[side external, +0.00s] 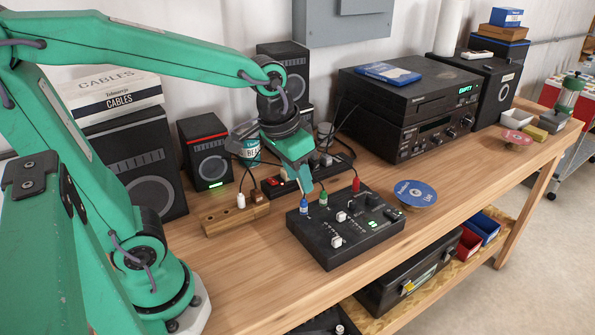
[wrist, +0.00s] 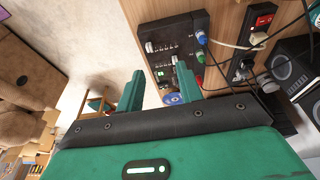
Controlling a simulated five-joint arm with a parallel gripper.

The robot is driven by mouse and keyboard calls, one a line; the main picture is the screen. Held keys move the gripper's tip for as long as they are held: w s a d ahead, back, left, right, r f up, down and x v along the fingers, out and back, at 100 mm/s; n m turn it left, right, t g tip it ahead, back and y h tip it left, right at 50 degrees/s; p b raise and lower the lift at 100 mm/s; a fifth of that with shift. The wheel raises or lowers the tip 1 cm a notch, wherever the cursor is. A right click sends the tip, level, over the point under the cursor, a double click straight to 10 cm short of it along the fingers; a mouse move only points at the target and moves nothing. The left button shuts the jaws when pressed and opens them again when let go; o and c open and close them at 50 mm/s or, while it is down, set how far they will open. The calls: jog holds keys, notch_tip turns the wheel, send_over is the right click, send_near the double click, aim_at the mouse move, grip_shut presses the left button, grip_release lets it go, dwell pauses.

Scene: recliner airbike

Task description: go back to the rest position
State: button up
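My green gripper (side external: 303,186) hangs over the back left edge of the black mixer box (side external: 345,232), just above its blue plug (side external: 304,206) and green plug (side external: 322,198). In the wrist view, the two fingers of my gripper (wrist: 159,83) stand apart with nothing between them. The mixer (wrist: 176,32) shows beyond the fingers, with the blue plug (wrist: 201,37) and green plug (wrist: 200,57) at its edge. A red plug (side external: 356,184) stands at the mixer's back right corner. My fingertips appear clear of the plugs, though the side view leaves the exact gap uncertain.
A wooden block (side external: 222,221) with a white plug (side external: 241,201) stands left of the mixer. A power strip (side external: 275,187), a can (side external: 250,150) and speakers (side external: 207,155) stand behind. Stacked black units (side external: 405,140) are at the back right. Bare bench lies in front.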

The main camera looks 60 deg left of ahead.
jog(key=s+a+r+t, duration=0.2)
jog(key=s, duration=0.5)
jog(key=shift+a+r, duration=0.15)
jog(key=shift+r, duration=0.05)
